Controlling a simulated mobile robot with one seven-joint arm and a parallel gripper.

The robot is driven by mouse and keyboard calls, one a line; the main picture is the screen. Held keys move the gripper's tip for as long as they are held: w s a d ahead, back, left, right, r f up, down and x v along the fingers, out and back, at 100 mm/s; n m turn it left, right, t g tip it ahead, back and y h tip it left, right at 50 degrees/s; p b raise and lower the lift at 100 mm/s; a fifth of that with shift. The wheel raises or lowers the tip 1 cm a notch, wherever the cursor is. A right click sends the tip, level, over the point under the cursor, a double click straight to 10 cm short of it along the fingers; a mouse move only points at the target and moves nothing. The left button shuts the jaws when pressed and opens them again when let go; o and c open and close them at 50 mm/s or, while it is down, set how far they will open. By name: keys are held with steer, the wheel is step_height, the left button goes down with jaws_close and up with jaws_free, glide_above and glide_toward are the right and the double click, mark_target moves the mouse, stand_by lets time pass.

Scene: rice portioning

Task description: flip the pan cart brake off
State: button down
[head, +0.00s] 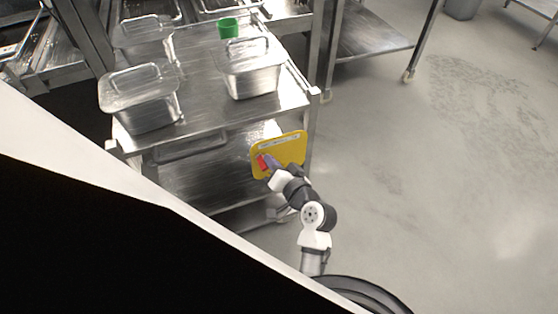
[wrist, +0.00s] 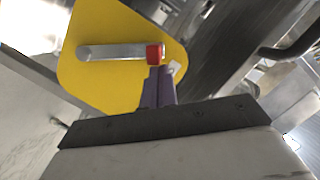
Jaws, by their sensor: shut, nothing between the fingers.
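The pan cart (head: 215,125) is a steel trolley with several lidded pans on its top shelf. A yellow brake plate (head: 291,149) is fixed at its near right side and fills much of the wrist view (wrist: 90,75). The brake lever is a pale bar (wrist: 118,53) with a red end (wrist: 155,51), lying roughly level across the plate in the wrist view. My gripper (wrist: 160,72) is shut and empty, with its purple fingertips right at the lower edge of the red end. I cannot tell whether they touch. In the head view my gripper (head: 268,166) partly covers the plate.
Lidded steel pans (head: 141,98) and (head: 251,68) stand on the cart's top, with a green cup (head: 228,28) behind. A steel table (head: 370,40) stands at the back. The floor (head: 430,190) to the right is open.

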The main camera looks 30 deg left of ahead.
steer(key=shift+s+a+f, duration=0.1)
steer(key=shift+s+a, duration=0.1)
steer(key=shift+s, duration=0.05)
steer(key=shift+n, duration=0.3)
